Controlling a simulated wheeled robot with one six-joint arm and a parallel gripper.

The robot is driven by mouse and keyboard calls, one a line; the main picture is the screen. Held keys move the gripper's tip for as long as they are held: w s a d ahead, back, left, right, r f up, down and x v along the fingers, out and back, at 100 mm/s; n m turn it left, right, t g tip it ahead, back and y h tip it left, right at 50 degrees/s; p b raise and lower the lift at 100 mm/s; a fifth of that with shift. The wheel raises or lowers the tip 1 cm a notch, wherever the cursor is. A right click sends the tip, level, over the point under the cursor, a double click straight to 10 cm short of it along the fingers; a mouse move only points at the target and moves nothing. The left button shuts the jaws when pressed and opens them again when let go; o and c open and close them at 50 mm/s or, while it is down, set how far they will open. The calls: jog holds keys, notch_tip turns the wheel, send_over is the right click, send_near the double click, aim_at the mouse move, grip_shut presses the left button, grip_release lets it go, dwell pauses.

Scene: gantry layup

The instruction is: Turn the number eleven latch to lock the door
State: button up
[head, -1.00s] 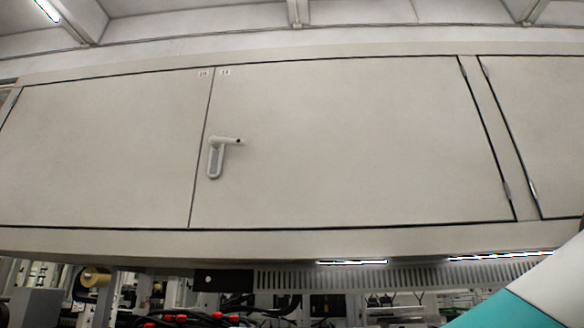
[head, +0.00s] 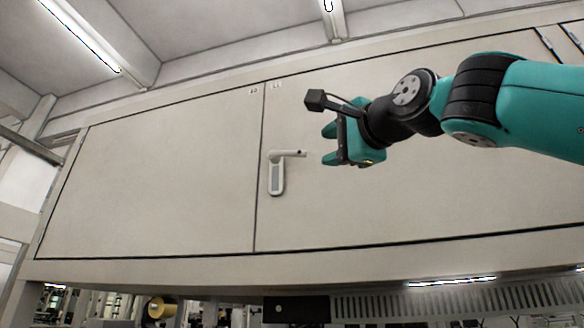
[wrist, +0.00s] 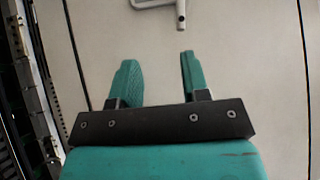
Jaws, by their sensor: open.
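The latch (head: 277,180) is a light grey handle on a long plate, at the left edge of the door marked 11 (head: 420,190). Its lever points sideways to the right, with a dark tip. My gripper (head: 326,145) is open and empty, to the right of the lever tip and apart from it. In the wrist view, my gripper (wrist: 157,70) shows two teal fingers spread apart. The latch lever (wrist: 181,12) shows ahead of them at the top edge, partly cut off. The number label (head: 276,85) sits above the latch and is small.
The door to the left (head: 150,175), with a number label at its top right corner, is closed. A vented strip (head: 400,304) and a lit lamp (head: 450,282) run below the cabinet. Equipment with a yellow spool (head: 160,307) stands underneath.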

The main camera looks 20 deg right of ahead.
aim_at(296, 152)
jog(key=shift+m+t, duration=0.3)
jog(key=shift+m, duration=0.3)
jog(key=r+p+x, duration=0.1)
jog(key=p+x, duration=0.2)
jog(key=x, duration=0.2)
jog(key=r+p+x, duration=0.1)
jog(key=p+x, duration=0.2)
jog(key=x, duration=0.2)
jog(key=p+x, duration=0.3)
jog(key=x, duration=0.3)
jog(key=shift+s+d+r+p, duration=0.2)
jog(key=shift+d+r+p, duration=0.1)
jog(key=shift+d+r, duration=0.1)
jog(key=shift+w+a, duration=0.1)
jog(key=shift+w, duration=0.25)
jog(key=shift+f, duration=0.1)
grip_shut()
